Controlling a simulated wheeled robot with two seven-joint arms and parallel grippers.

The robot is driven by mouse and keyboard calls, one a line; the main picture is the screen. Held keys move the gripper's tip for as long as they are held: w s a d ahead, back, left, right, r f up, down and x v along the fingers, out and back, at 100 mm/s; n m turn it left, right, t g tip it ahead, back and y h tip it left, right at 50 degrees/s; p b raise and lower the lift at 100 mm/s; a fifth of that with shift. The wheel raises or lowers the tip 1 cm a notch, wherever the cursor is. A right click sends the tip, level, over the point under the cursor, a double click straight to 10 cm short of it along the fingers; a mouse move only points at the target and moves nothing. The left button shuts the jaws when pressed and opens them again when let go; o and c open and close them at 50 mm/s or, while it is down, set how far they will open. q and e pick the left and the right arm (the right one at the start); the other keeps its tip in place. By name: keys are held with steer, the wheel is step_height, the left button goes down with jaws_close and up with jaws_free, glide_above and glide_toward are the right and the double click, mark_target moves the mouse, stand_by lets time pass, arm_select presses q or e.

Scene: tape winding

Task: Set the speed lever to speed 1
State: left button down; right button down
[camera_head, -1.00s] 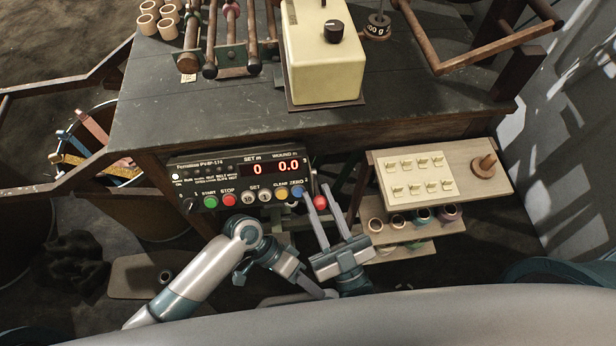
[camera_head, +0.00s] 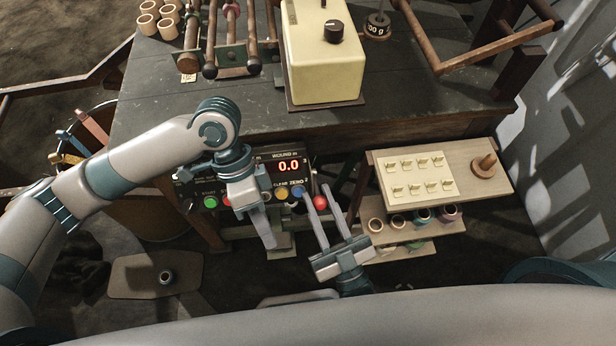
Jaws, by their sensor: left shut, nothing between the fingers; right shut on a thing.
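The red ball knob (camera_head: 320,202), which looks like the speed lever's end, shows just right of the control box. Its shaft and any speed marks are hidden or too small to read. My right gripper (camera_head: 318,188) reaches up from below, with one finger on each side of the red knob, and is shut on it. My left gripper (camera_head: 268,238) is shut and empty. It hangs in front of the control box (camera_head: 285,160), fingers pointing down, and covers the box's middle and several of its buttons.
The control box display reads 0.0 under WOUND. A cream machine housing (camera_head: 325,60) with a black dial (camera_head: 334,31) stands on the dark bench (camera_head: 190,85). A board (camera_head: 140,278) lies lower left.

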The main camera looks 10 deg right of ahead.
mark_target(316, 198)
arm_select(q)
steer(key=w+d+r+t+h, duration=0.1)
steer(key=w+d+r, duration=0.1)
steer(key=w+r, duration=0.3)
steer(key=w+d+r+t+h, duration=0.1)
steer(key=w+d+r+t, duration=0.1)
steer(key=w+r, duration=0.3)
step_height(316, 198, up, 3)
steer(key=shift+w+d+f+h, duration=0.1)
steer(key=shift+w+d+h, duration=0.05)
steer(key=shift+d+h, duration=0.25)
steer(key=x, duration=1)
steer(key=shift+s+d+f, duration=0.15)
steer(key=shift+s+f, duration=0.4)
steer(key=shift+s, duration=0.15)
arm_select(e)
steer(key=shift+r, duration=0.1)
